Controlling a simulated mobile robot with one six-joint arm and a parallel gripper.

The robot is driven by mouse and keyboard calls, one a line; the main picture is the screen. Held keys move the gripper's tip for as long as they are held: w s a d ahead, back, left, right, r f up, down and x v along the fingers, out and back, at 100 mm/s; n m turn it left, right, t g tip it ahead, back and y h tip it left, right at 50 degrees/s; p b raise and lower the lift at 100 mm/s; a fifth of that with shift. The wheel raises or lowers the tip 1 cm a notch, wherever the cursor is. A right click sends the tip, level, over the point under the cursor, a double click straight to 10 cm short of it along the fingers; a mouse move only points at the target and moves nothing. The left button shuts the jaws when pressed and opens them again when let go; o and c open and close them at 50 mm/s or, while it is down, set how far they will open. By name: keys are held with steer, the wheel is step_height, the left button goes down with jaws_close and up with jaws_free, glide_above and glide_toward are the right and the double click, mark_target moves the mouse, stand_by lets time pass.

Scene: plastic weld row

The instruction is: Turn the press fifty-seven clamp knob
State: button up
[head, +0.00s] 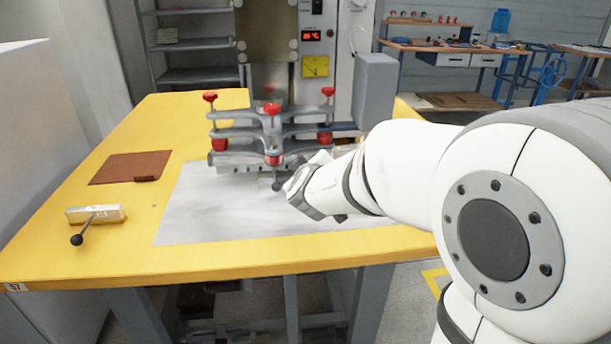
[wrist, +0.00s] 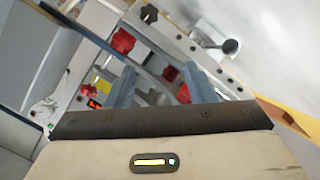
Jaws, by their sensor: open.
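The press fixture (head: 228,132) stands at the back of a yellow table (head: 120,240) marked 57. It carries several red knobs, including a front one on a tall post (head: 272,109). A dark ball-ended part (head: 277,186) sits low at its front, beside my gripper (head: 303,190). In the wrist view, red knobs (wrist: 122,41) and a dark ball on a short stem (wrist: 231,46) lie beyond the fingers. My gripper (wrist: 160,72) is open, its two grey fingers apart. I see nothing gripped. I cannot tell which knob is the clamp knob.
A grey sheet (head: 190,215) covers the table's middle. A brown pad (head: 130,167) and a metal block with a ball-ended lever (head: 95,214) lie at left. The press cabinet (head: 338,70) rises behind.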

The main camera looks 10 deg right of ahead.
steer(key=f+h, duration=0.1)
steer(key=w+d+f+b, duration=0.1)
steer(key=w+f+h+b, duration=0.1)
steer(key=f, duration=0.1)
steer(key=shift+d+f+t+h, duration=0.1)
steer(key=shift+d+t+h, duration=0.1)
steer(key=shift+t+h, duration=0.1)
steer(key=shift+w+d+f+h+b, duration=0.25)
steer(key=shift+d+f+h+b, duration=0.1)
steer(key=shift+h+b, duration=0.2)
steer(key=b+x, duration=0.3)
steer(key=x, duration=0.3)
steer(key=shift+w+d, duration=0.2)
steer(key=shift+w, duration=0.1)
steer(key=shift+w+d, duration=0.15)
steer(key=shift+w, duration=0.3)
steer(key=shift+c, duration=0.2)
steer(key=c, duration=0.9)
